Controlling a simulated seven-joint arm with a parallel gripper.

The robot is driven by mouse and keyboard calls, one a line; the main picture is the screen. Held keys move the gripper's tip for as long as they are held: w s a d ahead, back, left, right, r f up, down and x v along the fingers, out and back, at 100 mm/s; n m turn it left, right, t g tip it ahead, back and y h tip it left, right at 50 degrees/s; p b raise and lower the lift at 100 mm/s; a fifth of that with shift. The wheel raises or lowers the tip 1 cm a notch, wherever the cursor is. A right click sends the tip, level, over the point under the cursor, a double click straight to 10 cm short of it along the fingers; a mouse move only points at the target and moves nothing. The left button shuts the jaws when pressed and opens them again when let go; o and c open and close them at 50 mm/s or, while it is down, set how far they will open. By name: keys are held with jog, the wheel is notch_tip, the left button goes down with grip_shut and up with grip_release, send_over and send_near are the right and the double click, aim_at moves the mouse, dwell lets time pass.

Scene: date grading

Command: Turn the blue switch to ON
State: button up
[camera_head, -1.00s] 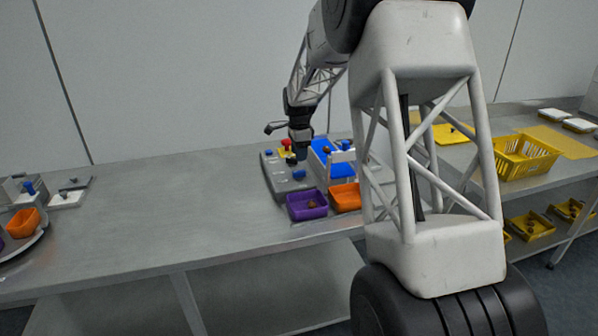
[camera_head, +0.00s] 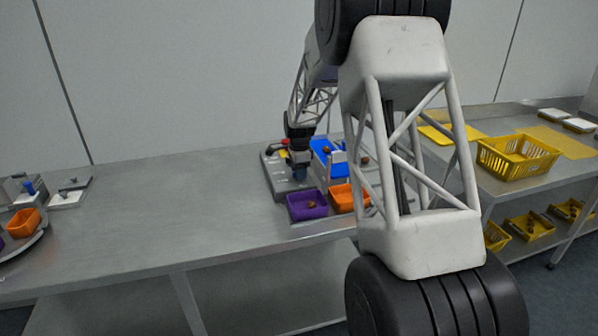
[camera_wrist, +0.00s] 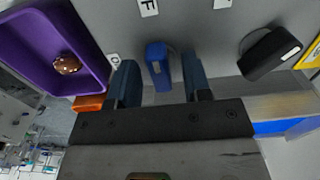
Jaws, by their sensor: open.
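The blue switch (camera_wrist: 158,66) shows in the wrist view as a blue block-like handle on a grey panel. A label ending in "F" (camera_wrist: 148,7) lies beyond it, and another label, partly hidden, sits beside my left finger. My gripper (camera_wrist: 160,88) is open, with one blue finger on each side of the switch. I cannot tell whether either finger touches it. In the head view my gripper (camera_head: 299,172) is low over the grey control box (camera_head: 275,176), and it hides the blue switch there.
A purple tray (camera_head: 307,206) holding a brown date and an orange tray (camera_head: 343,199) stand in front of the box. A black knob (camera_wrist: 268,52) is right of the switch in the wrist view. A blue-and-white unit (camera_head: 322,152) stands close right. The table's left-middle is clear.

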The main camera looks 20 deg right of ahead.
grip_shut()
